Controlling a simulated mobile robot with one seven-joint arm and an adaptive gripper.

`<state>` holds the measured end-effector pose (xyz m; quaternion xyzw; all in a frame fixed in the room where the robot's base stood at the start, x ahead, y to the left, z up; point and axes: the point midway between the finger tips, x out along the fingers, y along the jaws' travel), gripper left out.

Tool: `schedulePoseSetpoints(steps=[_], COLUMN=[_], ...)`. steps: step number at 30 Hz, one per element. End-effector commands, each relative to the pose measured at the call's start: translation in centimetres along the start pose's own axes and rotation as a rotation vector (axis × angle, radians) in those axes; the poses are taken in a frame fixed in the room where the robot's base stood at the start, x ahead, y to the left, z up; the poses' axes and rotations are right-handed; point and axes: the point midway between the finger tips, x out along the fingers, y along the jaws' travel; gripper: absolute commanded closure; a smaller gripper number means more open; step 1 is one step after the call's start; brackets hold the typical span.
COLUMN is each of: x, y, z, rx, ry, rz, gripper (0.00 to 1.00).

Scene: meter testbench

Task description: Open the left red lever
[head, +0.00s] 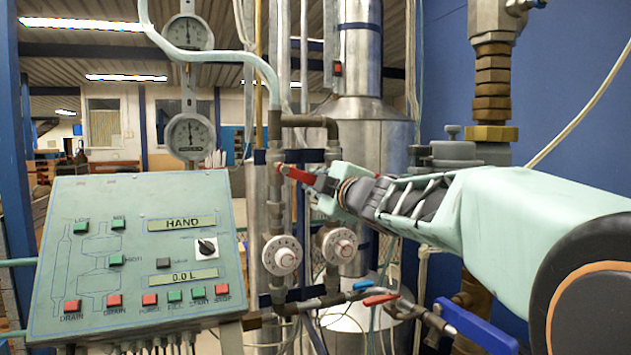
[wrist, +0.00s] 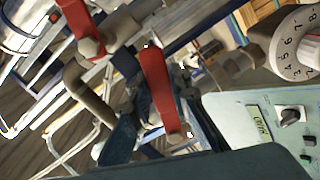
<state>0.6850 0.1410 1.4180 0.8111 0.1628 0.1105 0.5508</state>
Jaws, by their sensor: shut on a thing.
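The left red lever (head: 298,174) sticks out from the upper part of the left pipe, slanting slightly down to the right in the head view. My gripper (head: 319,185) reaches in from the right and is shut on the lever's right end. In the wrist view this lever (wrist: 158,82) runs down the middle, with its lower end between my dark fingers (wrist: 160,134). A second red lever (wrist: 76,18) shows at the top left of the wrist view, apart from my fingers. My gripper hides the exact contact.
Two white numbered dials (head: 283,255) (head: 340,246) sit on the pipes below. A sloped control panel (head: 135,255) stands at left, and round gauges (head: 188,137) hang behind it. A lower red handle (head: 380,299) and a blue handle (head: 475,327) are at lower right.

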Motion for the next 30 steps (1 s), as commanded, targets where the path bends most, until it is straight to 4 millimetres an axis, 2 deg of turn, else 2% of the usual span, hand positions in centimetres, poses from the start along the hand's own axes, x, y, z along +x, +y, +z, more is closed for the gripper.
schedulePoseSetpoints(steps=[8,30], x=[0.0,0.0], y=[-1.2,-5.6], z=[-0.1,-2.6], rx=[0.158,0.847], ry=[0.000,0.001], rz=[-0.001,-0.001], gripper=[1.00,1.00])
